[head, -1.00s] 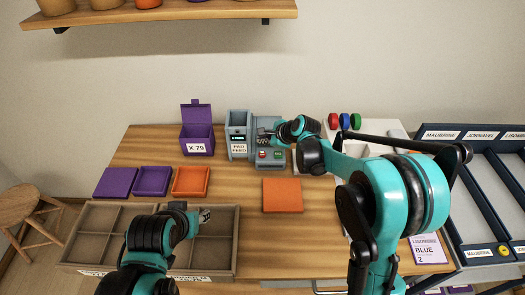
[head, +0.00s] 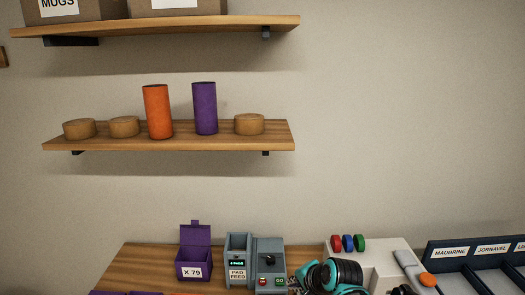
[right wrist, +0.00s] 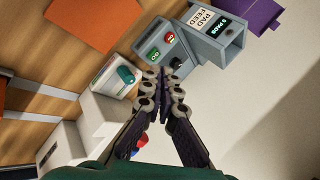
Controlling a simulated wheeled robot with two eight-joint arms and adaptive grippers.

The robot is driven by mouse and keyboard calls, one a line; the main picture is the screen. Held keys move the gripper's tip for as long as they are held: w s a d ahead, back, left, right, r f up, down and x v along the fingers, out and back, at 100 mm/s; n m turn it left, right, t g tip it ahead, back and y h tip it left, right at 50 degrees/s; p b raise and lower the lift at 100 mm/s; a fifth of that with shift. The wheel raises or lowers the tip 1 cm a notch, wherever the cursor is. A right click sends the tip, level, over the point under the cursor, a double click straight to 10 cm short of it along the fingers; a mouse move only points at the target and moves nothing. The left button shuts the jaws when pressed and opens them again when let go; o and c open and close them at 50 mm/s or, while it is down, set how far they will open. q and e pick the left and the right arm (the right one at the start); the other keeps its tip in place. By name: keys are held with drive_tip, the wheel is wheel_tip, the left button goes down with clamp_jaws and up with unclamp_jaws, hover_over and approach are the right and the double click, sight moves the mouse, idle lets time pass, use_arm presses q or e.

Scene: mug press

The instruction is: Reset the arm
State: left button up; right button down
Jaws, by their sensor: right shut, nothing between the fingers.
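My right gripper (right wrist: 166,78) is shut and empty in the right wrist view, with its fingertips in front of the grey press. Its arm's black and teal wrist shows at the bottom of the head view, right of the press. The grey press (head: 268,258) has a red and a green button and also shows in the right wrist view (right wrist: 163,42). The grey pad feed box (head: 238,258) stands just left of it. My left gripper is out of view.
A purple lidded box labelled X 79 (head: 194,260) stands left of the pad feed. A white machine (head: 372,258) with red, blue and green knobs stands right. Labelled dark racks (head: 475,265) lie far right. A wall shelf (head: 170,135) holds orange and purple cylinders and round wooden pieces.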

drive_tip(key=s+d+f+n+h, duration=0.1)
drive_tip(key=s+d+n, duration=0.3)
drive_tip(key=s, duration=0.5)
drive_tip(key=s+d+f+n+h, duration=0.1)
drive_tip(key=s+d+n, duration=0.4)
drive_tip(key=s, duration=0.5)
drive_tip(key=shift+f+n+h, duration=0.3)
drive_tip(key=shift+n+h, duration=0.4)
idle(0.3)
